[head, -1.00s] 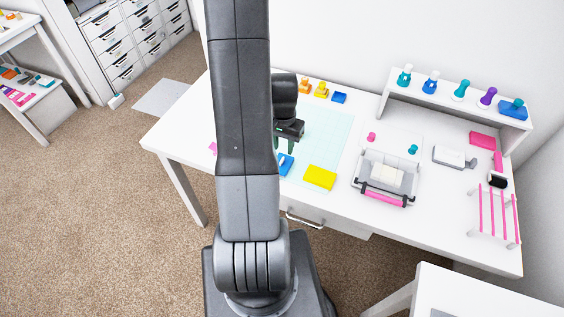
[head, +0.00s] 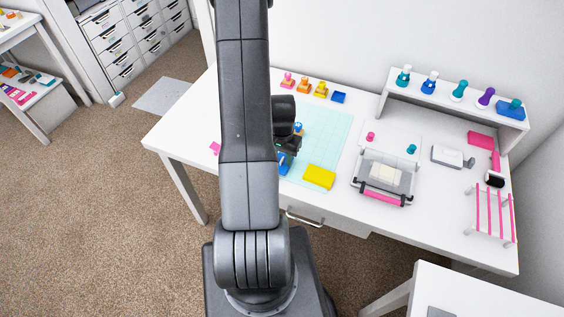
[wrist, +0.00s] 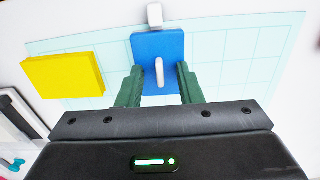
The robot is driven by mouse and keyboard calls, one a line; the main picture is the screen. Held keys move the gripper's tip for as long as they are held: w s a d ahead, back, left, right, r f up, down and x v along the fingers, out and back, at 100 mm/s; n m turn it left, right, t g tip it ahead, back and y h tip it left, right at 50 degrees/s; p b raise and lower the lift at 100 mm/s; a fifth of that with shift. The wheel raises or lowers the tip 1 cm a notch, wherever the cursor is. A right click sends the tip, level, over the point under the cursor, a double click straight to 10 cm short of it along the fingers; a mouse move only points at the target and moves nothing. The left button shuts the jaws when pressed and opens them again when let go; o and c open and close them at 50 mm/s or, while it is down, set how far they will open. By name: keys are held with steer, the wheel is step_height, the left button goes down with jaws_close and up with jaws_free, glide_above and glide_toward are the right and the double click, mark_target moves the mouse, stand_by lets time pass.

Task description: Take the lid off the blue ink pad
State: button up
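The blue ink pad (wrist: 158,49) lies on the pale aqua grid mat (wrist: 228,50). Its blue top carries a small white upright handle (wrist: 160,76). In the head view the pad (head: 283,166) is mostly hidden behind my arm and gripper. My gripper (wrist: 160,84) is open just above the pad, with one green finger on each side of the handle. The fingertips overlap the pad's left and right edges in the wrist view. I see a gap between each finger and the handle; whether the fingers touch the pad I cannot tell.
A yellow block (head: 319,177) lies on the mat beside the pad. A small white block (wrist: 155,15) stands just beyond the pad. Several stamps and a small blue piece (head: 339,97) line the back. A white press (head: 384,178) stands to the right on the white table (head: 432,222).

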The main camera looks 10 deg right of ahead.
jaws_close()
steer(key=shift+r, duration=0.1)
